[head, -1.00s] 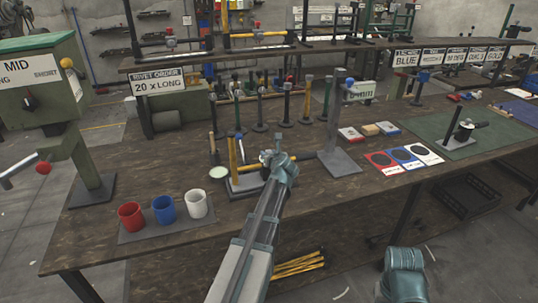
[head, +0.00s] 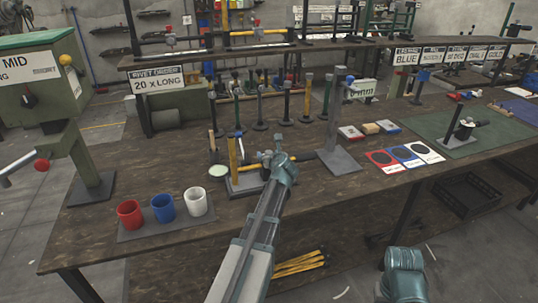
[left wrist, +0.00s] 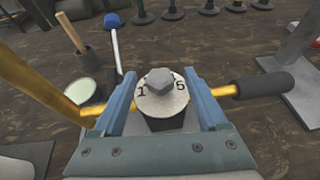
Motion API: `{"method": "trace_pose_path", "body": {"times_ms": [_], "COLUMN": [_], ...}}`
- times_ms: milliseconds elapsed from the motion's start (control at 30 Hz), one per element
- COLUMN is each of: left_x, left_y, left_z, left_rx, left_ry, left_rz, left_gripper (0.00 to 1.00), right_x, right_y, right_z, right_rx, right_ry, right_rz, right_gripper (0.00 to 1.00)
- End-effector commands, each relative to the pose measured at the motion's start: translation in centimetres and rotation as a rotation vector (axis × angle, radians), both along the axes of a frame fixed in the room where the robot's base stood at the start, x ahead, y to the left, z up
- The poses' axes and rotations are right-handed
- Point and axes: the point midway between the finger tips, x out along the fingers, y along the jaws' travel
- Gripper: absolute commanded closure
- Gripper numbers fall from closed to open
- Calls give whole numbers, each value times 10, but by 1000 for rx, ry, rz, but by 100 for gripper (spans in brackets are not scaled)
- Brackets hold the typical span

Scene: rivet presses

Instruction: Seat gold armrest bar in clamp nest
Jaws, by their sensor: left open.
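My left gripper (head: 277,158) is open at a small clamp stand (head: 246,188) on the bench. In the left wrist view, the fingers of my left gripper (left wrist: 160,76) stand either side of a round pale dial (left wrist: 161,98) with a hex bolt head and the marks 1 and 5. The gold bar (left wrist: 222,91) runs crosswise at the dial, with a black grip (left wrist: 262,86) at its right end. My fingers and the dial hide its middle, so I cannot tell how it sits. A second gold piece (left wrist: 38,82) slants up at the left. My right gripper is not in view.
Red (head: 130,213), blue (head: 163,208) and white cups stand left of the clamp stand. A grey post on a flat base (head: 338,162) is close on the right. Several upright tools stand behind. A green press (head: 45,85) is at far left.

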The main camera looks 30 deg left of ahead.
Motion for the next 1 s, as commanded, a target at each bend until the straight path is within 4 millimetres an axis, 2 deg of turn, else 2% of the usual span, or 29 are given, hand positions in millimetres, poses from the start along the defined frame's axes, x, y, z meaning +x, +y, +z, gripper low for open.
{"method": "trace_pose_path", "body": {"times_ms": [167,400,600,800,1000], "left_x": [-20,-56,-78,-88,-90], "left_y": [-18,-53,-75,-86,-88], "left_z": [14,35,47,52,52], "left_rx": [1,2,2,1,1], "left_ry": [1,0,1,0,0], "left_rz": [-2,-4,-3,-1,0], "left_gripper": [25,25,25,25,25], "right_x": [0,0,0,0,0], "right_y": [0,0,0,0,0], "right_z": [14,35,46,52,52], "right_rx": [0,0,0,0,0], "right_ry": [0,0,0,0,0], "right_rz": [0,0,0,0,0], "right_gripper": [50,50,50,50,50]}}
